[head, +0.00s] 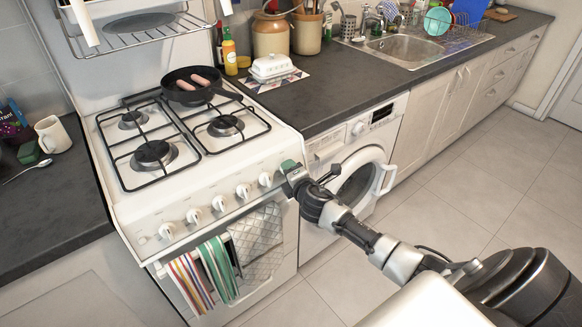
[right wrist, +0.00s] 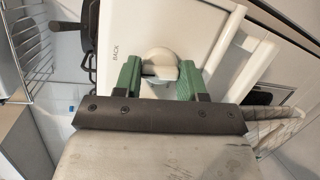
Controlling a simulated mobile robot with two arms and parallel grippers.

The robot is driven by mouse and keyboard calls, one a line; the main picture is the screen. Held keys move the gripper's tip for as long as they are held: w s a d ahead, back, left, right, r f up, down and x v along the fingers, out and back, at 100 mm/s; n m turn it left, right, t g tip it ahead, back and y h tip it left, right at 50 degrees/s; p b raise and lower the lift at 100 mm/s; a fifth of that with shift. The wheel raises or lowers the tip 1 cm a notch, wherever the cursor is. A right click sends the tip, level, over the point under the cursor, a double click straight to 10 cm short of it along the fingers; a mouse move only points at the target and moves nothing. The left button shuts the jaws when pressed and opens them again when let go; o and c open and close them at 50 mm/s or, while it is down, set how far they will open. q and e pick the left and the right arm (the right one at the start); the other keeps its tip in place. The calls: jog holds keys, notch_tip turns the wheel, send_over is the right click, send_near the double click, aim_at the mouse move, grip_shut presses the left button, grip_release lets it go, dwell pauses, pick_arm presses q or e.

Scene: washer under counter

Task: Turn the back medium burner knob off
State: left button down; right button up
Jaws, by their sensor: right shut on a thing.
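A white burner knob (right wrist: 160,57) sits on the white stove panel, with the printed word "BACK" beside it in the right wrist view. My right gripper (right wrist: 160,76) has its green fingers on both sides of this knob and is shut on it. In the head view, my right gripper (head: 289,167) is at the right end of the stove's front panel and hides the knob it holds. Several other white knobs (head: 243,191) run in a row to its left. My left gripper is not in view.
A black pan (head: 191,86) with sausages stands on the back right burner. Towels (head: 216,268) hang on the oven handle below the knobs. A washer (head: 352,165) with its door ajar stands right of the stove, close to my right arm.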

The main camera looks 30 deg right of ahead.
jog(key=shift+m+g+p, duration=0.3)
jog(key=shift+m+p, duration=0.35)
jog(key=shift+m, duration=0.45)
jog(key=o, duration=0.9)
jog(key=shift+s, duration=0.1)
jog(key=v, duration=1)
jog(key=shift+s+r, duration=0.15)
jog(key=shift+s, duration=0.15)
